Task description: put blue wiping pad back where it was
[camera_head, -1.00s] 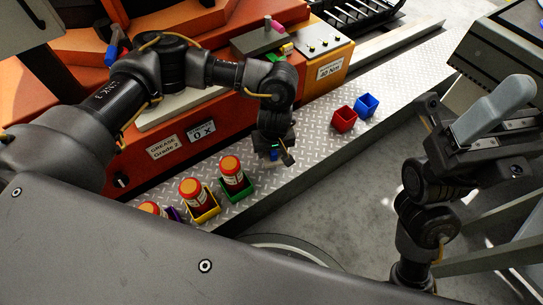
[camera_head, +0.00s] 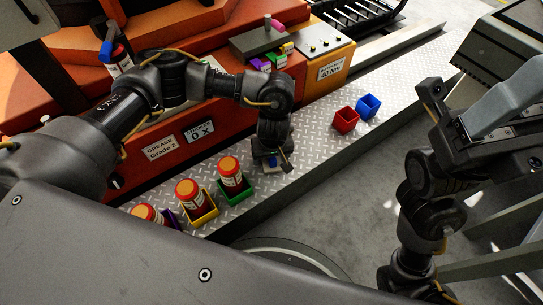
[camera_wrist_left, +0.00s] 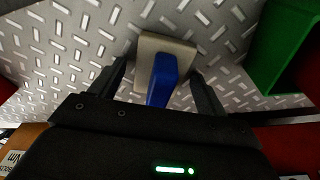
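The blue wiping pad has a blue handle (camera_wrist_left: 162,80) on a beige base (camera_wrist_left: 150,45). In the left wrist view the base appears to rest on the metal diamond plate. My left gripper (camera_wrist_left: 163,88) is open, with one finger on each side of the handle and a visible gap to each. In the head view my left gripper (camera_head: 273,163) is low over the plate, and the pad (camera_head: 270,161) shows only partly beneath it. My right gripper (camera_head: 497,130) is at the right beside a light grey shape; its fingers cannot be made out clearly.
An empty red bin (camera_head: 345,120) and blue bin (camera_head: 367,106) stand further right on the plate (camera_head: 310,143). The orange machine (camera_head: 225,115) stands behind.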

